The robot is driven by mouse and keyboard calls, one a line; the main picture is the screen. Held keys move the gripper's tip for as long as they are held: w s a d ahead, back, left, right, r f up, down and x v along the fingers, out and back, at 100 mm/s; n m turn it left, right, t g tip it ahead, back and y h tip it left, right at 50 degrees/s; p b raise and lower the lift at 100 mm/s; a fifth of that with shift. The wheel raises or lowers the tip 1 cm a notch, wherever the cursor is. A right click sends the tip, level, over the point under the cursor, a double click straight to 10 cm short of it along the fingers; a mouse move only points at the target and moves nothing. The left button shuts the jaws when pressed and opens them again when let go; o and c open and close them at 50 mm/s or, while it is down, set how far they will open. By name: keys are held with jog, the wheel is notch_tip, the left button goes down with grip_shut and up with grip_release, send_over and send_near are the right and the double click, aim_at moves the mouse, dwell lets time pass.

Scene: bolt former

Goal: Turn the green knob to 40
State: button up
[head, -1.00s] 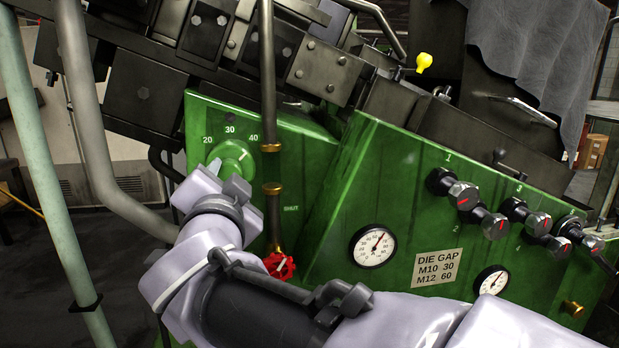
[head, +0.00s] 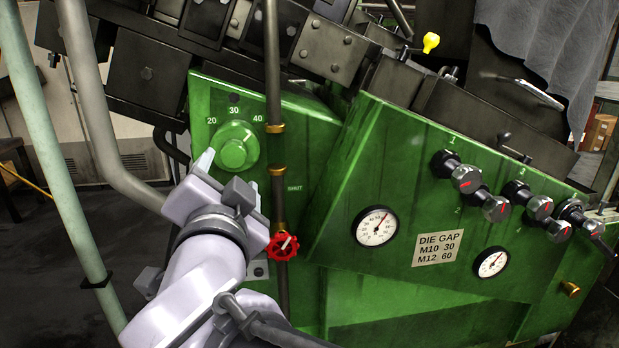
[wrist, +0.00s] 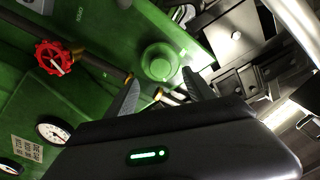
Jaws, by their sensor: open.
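The green knob (head: 235,146) sits on the green panel at the left, below the printed marks 20, 30 and 40. In the head view its whole round face shows; I cannot make out where its pointer stands. My gripper (head: 228,172) is just below the knob and apart from it, its fingers partly hidden by the wrist.
A red valve wheel (head: 282,246) on a vertical pipe (head: 275,100) stands right of my wrist. A thick grey pipe (head: 95,120) rises at the left. Gauges (head: 376,226), a DIE GAP label (head: 437,248) and several black knobs (head: 466,178) lie to the right.

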jog(key=p+v, duration=0.2)
jog(key=v, duration=0.9)
jog(key=w+d+f+n+g+y, duration=0.3)
jog(key=w+d+f+g, duration=0.1)
jog(key=d, duration=0.2)
jog(key=s+d+f+g+h, duration=0.2)
jog(key=s+d+f+g, duration=0.2)
jog(key=d+f, duration=0.4)
jog(key=s+d+f+m+g+h, duration=0.1)
jog(key=s+d+f+g+h, duration=0.2)
jog(key=s+d+f, duration=0.4)
jog(key=shift+d+f+g, duration=0.4)
jog(key=shift+d+f, duration=0.3)
jog(key=shift+d, duration=0.35)
jog(key=shift+w, duration=0.15)
